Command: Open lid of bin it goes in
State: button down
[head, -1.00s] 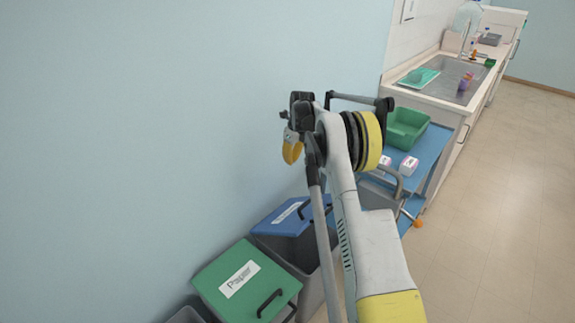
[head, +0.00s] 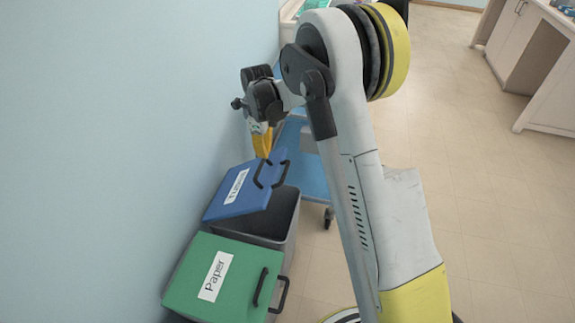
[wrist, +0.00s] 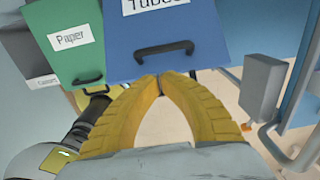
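A grey bin with a blue lid (head: 240,190) stands against the wall. Its label reads Tubes in the wrist view, where the lid (wrist: 195,45) and its black handle (wrist: 165,50) lie just beyond my fingertips. My gripper (head: 262,145) hangs over the blue lid's far edge. Its yellow fingers (wrist: 160,80) converge with the tips together, and nothing shows between them. The tips look apart from the handle.
A bin with a green lid (head: 225,275) labelled Paper stands beside the blue one, nearer the camera. A third, grey bin (wrist: 35,85) shows at the left in the wrist view. A blue cart (head: 308,165) stands just past the bins. The floor at right is clear.

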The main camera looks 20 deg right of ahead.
aim_at(260, 171)
notch_tip(260, 171, down, 10)
jog(key=b, duration=0.3)
jog(key=shift+b, duration=0.4)
jog(key=shift+r, duration=0.1)
jog(key=shift+w+a+r+p, duration=0.35)
jog(key=shift+a+r, duration=0.15)
jog(key=shift+r, duration=0.1)
jog(key=shift+w+a+r+p, duration=0.35)
jog(key=shift+a+r, duration=0.1)
jog(key=shift+r, duration=0.1)
jog(key=w+a+r+p, duration=0.3)
jog(key=w+a+r, duration=0.3)
jog(key=a, duration=0.3)
jog(key=shift+w+a+r+p, duration=0.15)
jog(key=shift+w+a+p, duration=0.2)
jog(key=shift+w, duration=0.1)
